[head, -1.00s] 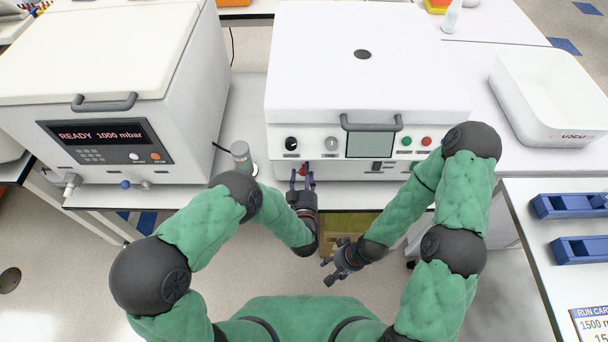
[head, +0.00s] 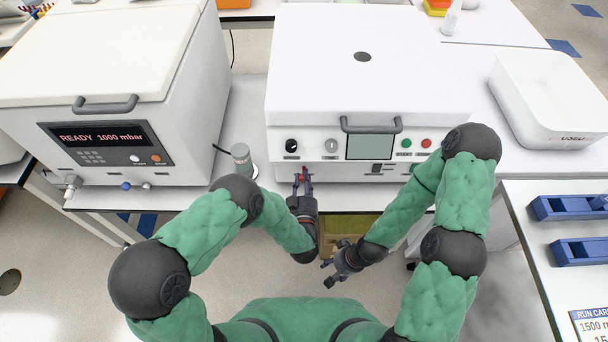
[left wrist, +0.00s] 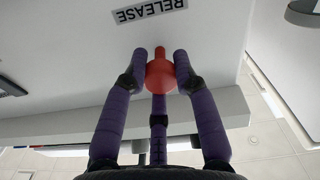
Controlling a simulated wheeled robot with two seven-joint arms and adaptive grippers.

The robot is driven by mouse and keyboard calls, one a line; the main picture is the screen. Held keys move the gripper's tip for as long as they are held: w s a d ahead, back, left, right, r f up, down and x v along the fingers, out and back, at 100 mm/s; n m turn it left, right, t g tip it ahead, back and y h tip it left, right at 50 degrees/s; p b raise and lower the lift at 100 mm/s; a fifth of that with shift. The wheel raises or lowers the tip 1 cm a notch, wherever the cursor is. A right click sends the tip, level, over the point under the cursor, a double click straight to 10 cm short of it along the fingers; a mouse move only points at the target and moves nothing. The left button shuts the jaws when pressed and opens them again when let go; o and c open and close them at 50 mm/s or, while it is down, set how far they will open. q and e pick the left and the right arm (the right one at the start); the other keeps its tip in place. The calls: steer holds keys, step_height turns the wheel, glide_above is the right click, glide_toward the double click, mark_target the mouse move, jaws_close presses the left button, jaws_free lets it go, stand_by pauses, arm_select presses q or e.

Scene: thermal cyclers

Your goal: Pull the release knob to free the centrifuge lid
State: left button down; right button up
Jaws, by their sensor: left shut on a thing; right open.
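The white centrifuge (head: 370,75) stands on the bench with its lid down and a dark handle (head: 371,125) at the lid's front edge. In the left wrist view, the red release knob (left wrist: 160,74) sticks out of the front panel beside the RELEASE label (left wrist: 150,10). My left gripper (head: 303,180) is at the lower left of the centrifuge's front. In the left wrist view its purple fingers (left wrist: 161,70) are shut on the knob from both sides. My right gripper (head: 338,268) is open and empty, in front of the bench and lower right of the left one.
A second machine (head: 110,130) reading READY 1000 mbar stands to the left, with a small grey-capped container (head: 242,158) between them. A white tub (head: 550,100) is on the right. Blue racks (head: 580,250) lie on the right-hand table.

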arm_select(q)
steer(key=c, duration=0.9)
jaws_free()
steer(key=shift+s+f, duration=0.1)
steer(key=shift+c, duration=0.2)
steer(key=s, duration=0.7)
steer(key=shift+s, duration=0.25)
